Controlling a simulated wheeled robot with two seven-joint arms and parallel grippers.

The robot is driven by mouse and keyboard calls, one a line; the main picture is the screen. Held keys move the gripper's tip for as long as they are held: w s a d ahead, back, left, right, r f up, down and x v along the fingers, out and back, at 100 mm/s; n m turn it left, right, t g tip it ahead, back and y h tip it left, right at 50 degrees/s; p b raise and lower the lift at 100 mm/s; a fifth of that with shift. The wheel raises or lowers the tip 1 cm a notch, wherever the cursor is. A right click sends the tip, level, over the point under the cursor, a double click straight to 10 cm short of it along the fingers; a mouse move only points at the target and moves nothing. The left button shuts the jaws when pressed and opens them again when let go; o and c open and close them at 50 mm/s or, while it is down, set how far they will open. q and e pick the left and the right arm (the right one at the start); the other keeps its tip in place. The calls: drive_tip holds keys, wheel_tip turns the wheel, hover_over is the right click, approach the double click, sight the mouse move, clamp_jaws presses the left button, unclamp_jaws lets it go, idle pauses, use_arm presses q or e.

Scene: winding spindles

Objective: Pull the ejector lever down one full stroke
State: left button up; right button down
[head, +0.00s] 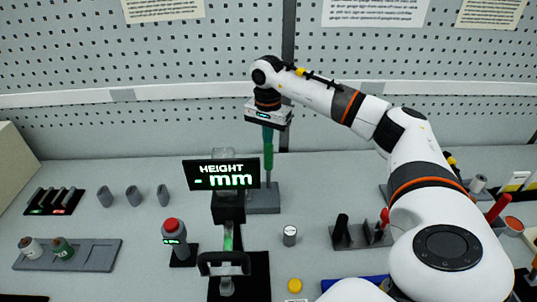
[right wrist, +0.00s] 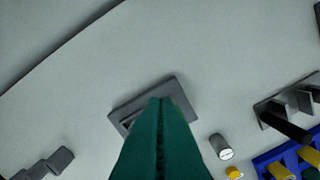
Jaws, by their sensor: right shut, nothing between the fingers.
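My right gripper (head: 268,176) points straight down at the middle of the bench, its green fingers shut and empty. In the right wrist view its fingertips (right wrist: 160,102) overlap a grey slotted base (right wrist: 178,88); I cannot tell whether they touch it. The same base (head: 263,204) shows in the head view, partly behind the display. A black U-shaped handle (head: 223,257) stands at the front of a black fixture below the height display (head: 221,174). No part is marked as the ejector lever, so I cannot tell which it is. My left gripper is out of view.
A red-topped button post (head: 173,232) stands left of the fixture. A grey cylinder (head: 290,235) and a yellow knob (head: 295,285) are to its right. A grey rack (head: 362,235) stands further right. A spool tray (head: 95,255) is at left. The perforated wall rises behind.

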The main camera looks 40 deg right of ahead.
drive_tip(key=shift+f+b, duration=0.3)
drive_tip(key=shift+f, duration=0.4)
